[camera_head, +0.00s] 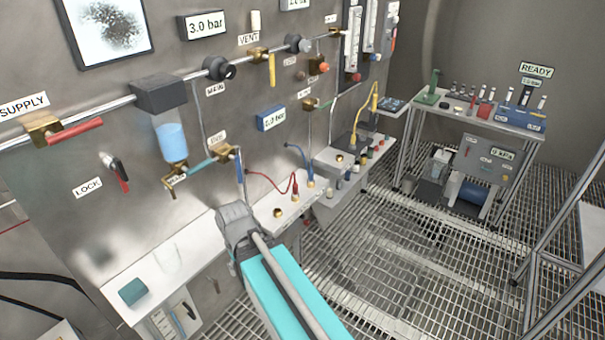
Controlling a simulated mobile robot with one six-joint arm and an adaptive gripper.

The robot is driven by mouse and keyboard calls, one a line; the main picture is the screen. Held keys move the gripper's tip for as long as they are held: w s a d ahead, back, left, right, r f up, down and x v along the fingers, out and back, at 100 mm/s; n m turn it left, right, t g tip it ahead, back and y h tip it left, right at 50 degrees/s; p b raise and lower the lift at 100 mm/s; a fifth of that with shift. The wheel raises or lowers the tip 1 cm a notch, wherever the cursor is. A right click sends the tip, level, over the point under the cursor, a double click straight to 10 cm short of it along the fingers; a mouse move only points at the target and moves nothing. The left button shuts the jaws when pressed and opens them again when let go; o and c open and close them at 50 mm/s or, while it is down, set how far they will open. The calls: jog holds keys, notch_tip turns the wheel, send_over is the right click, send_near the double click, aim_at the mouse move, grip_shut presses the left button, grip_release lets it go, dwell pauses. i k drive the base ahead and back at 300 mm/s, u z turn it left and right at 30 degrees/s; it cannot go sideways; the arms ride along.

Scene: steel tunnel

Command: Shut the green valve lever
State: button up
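A small brass valve (309,104) sits on a thin vertical pipe on the steel wall, right of centre. A short green lever (326,103) seems to stick out from it to the right, roughly level; it is small, so its exact angle is hard to tell. My gripper (236,216), grey, is at the lower middle, in front of the white shelf. It is below and left of the green lever and well apart from it. Its fingers are not clear, so I cannot tell whether it is open or shut.
Other levers are on the wall: red (75,132), yellow (272,70) and blue (240,167). A blue gauge box (271,117) is left of the green lever. The white shelf (160,250) carries cable plugs. Open grating floor (390,270) lies to the right.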

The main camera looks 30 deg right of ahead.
aim_at(320, 107)
jog(key=k, duration=0.65)
jog(key=z, duration=0.35)
jog(key=i, duration=0.75)
jog(key=z, duration=0.55)
jog(key=i, duration=0.8)
jog(key=u, duration=0.35)
